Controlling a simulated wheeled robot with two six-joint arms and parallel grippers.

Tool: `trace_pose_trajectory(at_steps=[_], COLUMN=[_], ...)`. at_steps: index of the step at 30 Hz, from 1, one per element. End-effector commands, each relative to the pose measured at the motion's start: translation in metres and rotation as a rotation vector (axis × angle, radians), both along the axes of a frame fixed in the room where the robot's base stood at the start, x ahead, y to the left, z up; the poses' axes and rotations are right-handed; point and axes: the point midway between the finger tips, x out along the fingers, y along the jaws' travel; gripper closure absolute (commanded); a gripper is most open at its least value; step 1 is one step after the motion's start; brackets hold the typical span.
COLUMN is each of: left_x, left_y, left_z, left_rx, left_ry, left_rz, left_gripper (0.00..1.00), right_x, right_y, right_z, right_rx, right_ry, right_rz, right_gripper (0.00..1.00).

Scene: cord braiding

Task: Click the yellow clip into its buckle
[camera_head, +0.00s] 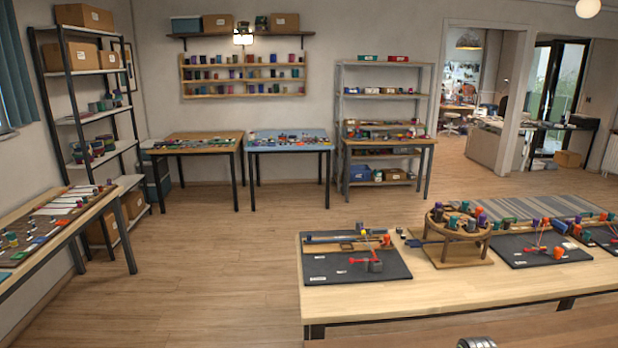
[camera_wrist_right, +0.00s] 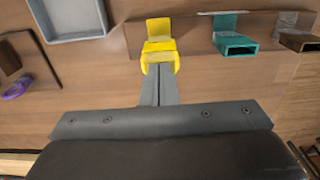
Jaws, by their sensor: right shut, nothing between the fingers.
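In the right wrist view, a yellow buckle (camera_wrist_right: 158,29) sits on a dark brown strip at the top centre. A yellow clip piece (camera_wrist_right: 160,57) is at its near end, lined up with it and appearing to touch it. I cannot tell how deep the clip sits in the buckle. My right gripper (camera_wrist_right: 161,76) is shut and empty, its fingertips right at the near end of the yellow clip. The fingertips partly cover the clip's near edge. My left gripper is not in view.
In the right wrist view, a teal buckle (camera_wrist_right: 237,43) and a brown buckle (camera_wrist_right: 299,42) stand to the right. A grey tray (camera_wrist_right: 107,17) is at the upper left, and a purple piece (camera_wrist_right: 17,88) lies at the left. The head view shows a worktable (camera_head: 340,296) at the right.

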Motion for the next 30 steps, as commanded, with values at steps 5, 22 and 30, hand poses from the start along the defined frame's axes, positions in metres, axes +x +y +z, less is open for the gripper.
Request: trace_pose_trajectory(at_steps=[5, 22, 30], left_x=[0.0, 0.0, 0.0], left_y=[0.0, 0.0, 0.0], left_z=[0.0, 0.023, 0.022], left_rx=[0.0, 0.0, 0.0], left_ry=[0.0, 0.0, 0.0], left_rz=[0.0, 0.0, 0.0], left_gripper=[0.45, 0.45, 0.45], right_x=[0.0, 0.001, 0.0], right_y=[0.0, -0.001, 0.0], right_z=[-0.002, 0.033, 0.054], right_rx=[0.0, -0.001, 0.0], right_ry=[0.0, -0.002, -0.002], right_rz=[0.0, 0.0, 0.0], right_gripper=[1.0, 1.0, 1.0])
